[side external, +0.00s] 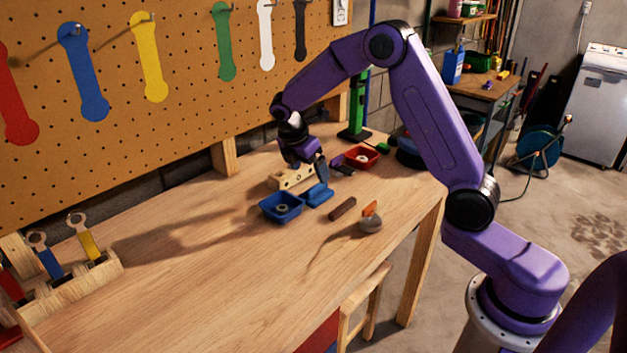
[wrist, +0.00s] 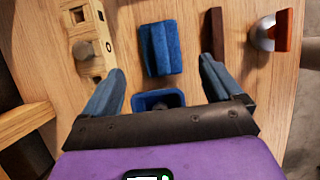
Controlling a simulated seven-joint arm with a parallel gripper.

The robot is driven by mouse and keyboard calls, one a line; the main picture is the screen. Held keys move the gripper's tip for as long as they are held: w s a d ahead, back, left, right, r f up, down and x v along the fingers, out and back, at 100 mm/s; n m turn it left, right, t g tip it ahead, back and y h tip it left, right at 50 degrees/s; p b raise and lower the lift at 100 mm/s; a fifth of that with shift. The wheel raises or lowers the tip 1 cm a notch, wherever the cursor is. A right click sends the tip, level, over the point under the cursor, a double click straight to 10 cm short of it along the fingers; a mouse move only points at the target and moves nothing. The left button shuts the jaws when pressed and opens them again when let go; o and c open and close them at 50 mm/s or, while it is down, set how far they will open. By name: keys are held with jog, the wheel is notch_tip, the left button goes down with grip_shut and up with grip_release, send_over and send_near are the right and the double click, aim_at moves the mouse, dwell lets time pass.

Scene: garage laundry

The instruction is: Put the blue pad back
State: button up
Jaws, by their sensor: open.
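The blue pad (side external: 319,195) lies flat on the workbench beside the blue tray (side external: 281,207). In the wrist view the pad (wrist: 161,48) shows whole, just beyond and between the spread fingers. My gripper (side external: 320,178) is above the bench near the pad and the wooden block (side external: 290,178). It is open in the wrist view (wrist: 162,75), with nothing between its fingers. The blue tray (wrist: 158,98) shows partly behind the gripper body there. A small ring-like part sits in the tray.
A dark brown bar (side external: 342,208) and a grey item with an orange piece (side external: 370,220) lie right of the pad. A red tray (side external: 361,157) stands behind. A wooden rack with wrenches (side external: 68,264) is at the left. The bench's front left is clear.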

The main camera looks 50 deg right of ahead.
jog(key=s+a+r+m+t+y, duration=0.1)
jog(key=s+a+r, duration=0.2)
jog(key=s+a, duration=0.35)
jog(key=s+a+r+m+y, duration=0.1)
jog(key=s+a+r, duration=0.35)
jog(key=s, duration=0.35)
jog(key=s+f+m+y, duration=0.1)
jog(key=s+m+y, duration=0.2)
jog(key=s, duration=1.9)
jog(key=shift+f+g, duration=0.4)
